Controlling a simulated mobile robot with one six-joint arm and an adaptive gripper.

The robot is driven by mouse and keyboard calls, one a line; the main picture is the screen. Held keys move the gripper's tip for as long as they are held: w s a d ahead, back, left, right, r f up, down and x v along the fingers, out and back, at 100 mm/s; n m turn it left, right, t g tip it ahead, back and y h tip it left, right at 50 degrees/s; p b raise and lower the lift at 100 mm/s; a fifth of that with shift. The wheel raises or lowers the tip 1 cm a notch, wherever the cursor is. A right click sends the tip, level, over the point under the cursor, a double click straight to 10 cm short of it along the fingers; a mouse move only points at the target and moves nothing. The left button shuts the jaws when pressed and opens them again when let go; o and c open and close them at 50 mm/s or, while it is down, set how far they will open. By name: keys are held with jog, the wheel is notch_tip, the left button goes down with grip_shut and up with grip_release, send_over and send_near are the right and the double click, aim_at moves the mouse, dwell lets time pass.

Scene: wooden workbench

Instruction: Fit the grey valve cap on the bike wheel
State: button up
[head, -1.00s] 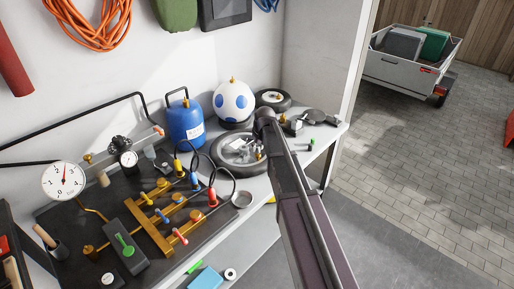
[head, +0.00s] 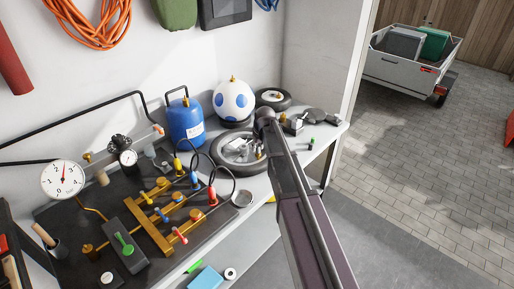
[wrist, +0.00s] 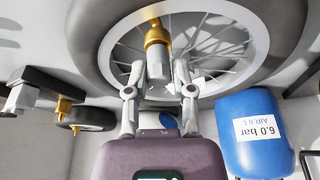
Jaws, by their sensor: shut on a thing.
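The bike wheel (head: 222,159) lies flat on the bench, with a grey tyre and spokes; it fills the top of the wrist view (wrist: 90,45). Its brass valve (wrist: 154,32) points toward my gripper. My gripper (wrist: 159,76) is shut on the grey valve cap (wrist: 158,69), between its two fingertips. The cap is in line with the valve and its end appears to meet it; I cannot tell how far it is on. In the head view my gripper (head: 238,147) is over the wheel, partly behind my arm, and the cap is not clear.
A blue air tank (head: 186,125) stands left of the wheel, and a white ball with blue spots (head: 233,101) behind it. A small wheel (head: 273,98) lies at the back right. A brass manifold with hoses (head: 155,220) is at front left.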

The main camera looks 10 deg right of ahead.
dwell(0.4)
jog(key=o, duration=0.8)
jog(key=o, duration=0.4)
jog(key=shift+r, duration=0.1)
jog(key=shift+r+p, duration=4.4)
jog(key=shift+p, duration=0.1)
jog(key=s+m+g, duration=0.1)
jog(key=s, duration=0.8)
jog(key=s+m+g, duration=0.1)
jog(key=s, duration=0.9)
jog(key=s+f+m+g+h, duration=0.1)
jog(key=s, duration=0.9)
jog(key=shift+a, duration=0.15)
